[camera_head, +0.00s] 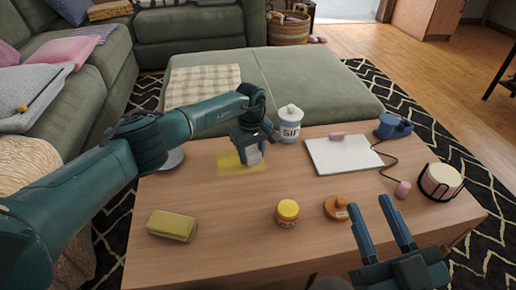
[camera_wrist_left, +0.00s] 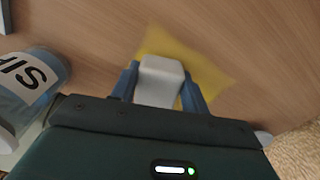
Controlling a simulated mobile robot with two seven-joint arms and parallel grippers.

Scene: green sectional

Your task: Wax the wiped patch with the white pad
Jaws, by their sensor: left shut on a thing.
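The white pad (camera_wrist_left: 160,82) is between the fingers of my left gripper (camera_wrist_left: 163,90), which is shut on it. In the head view my left gripper (camera_head: 252,153) holds the pad (camera_head: 253,155) over a yellow patch (camera_head: 231,164) on the wooden table (camera_head: 220,212). The patch also shows beyond the pad in the left wrist view (camera_wrist_left: 210,74). I cannot tell whether the pad touches the patch. My right gripper (camera_head: 379,215) is open and empty above the table's front right.
A yellow sponge (camera_head: 172,226), a yellow-lidded jar (camera_head: 288,212) and an orange-brown round item (camera_head: 336,207) lie near the front. A SIF canister (camera_head: 290,120) stands behind the patch. A white board (camera_head: 343,155), blue device (camera_head: 393,127) with cord and a candle-like holder (camera_head: 440,181) are right.

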